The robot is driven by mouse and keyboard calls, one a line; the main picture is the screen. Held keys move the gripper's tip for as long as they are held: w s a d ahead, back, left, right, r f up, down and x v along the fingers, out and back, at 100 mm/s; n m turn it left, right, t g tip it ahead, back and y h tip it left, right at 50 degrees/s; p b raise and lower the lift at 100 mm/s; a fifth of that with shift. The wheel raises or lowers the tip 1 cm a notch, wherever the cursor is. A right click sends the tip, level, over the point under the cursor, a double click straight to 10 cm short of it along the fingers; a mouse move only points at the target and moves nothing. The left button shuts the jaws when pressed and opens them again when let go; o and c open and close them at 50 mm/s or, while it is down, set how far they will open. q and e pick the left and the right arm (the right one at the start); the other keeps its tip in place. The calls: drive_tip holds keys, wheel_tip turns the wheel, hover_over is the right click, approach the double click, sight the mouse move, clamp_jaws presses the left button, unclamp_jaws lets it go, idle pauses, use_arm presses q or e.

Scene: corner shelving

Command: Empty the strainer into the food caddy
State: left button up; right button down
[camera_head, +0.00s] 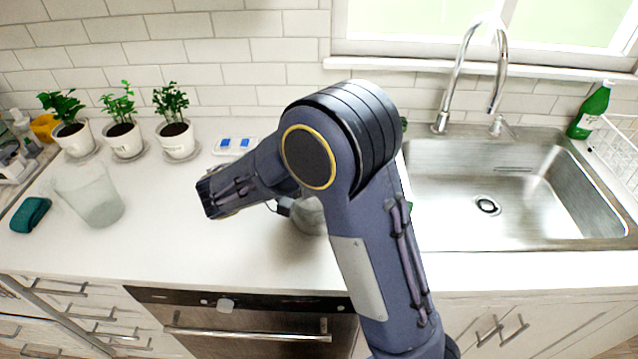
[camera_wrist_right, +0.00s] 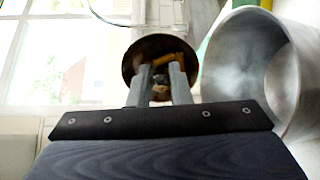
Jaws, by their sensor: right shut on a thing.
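My right gripper (camera_wrist_right: 160,72) is shut on the strainer (camera_wrist_right: 132,66), a round, dark brown bowl shape seen beyond the fingertips in the right wrist view. Yellow and brownish bits show in or at it, and the exact grip point is unclear. An open grey metal container (camera_wrist_right: 240,72), apparently the food caddy, stands close on the right of that view, apart from the fingers. In the head view a grey metal container (camera_head: 309,217) shows partly behind my right arm. That arm hides the strainer and the right gripper's fingertips there. My left gripper is in neither view.
Three potted plants (camera_head: 122,140) stand along the wall. A translucent bin (camera_head: 92,198) and a teal cloth or sponge (camera_head: 31,214) are at the left. A steel sink (camera_head: 510,180) with a tap (camera_head: 458,80) is on the right.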

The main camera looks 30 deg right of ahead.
drive_tip(key=shift+a+r+h+b, duration=0.15)
drive_tip(key=shift+a+r+h, duration=0.25)
drive_tip(key=shift+r+h, duration=0.55)
drive_tip(key=shift+a+r+h+b, duration=0.15)
drive_tip(key=shift+a+r+h, duration=0.3)
drive_tip(key=shift+h, duration=0.8)
idle(0.6)
idle(0.9)
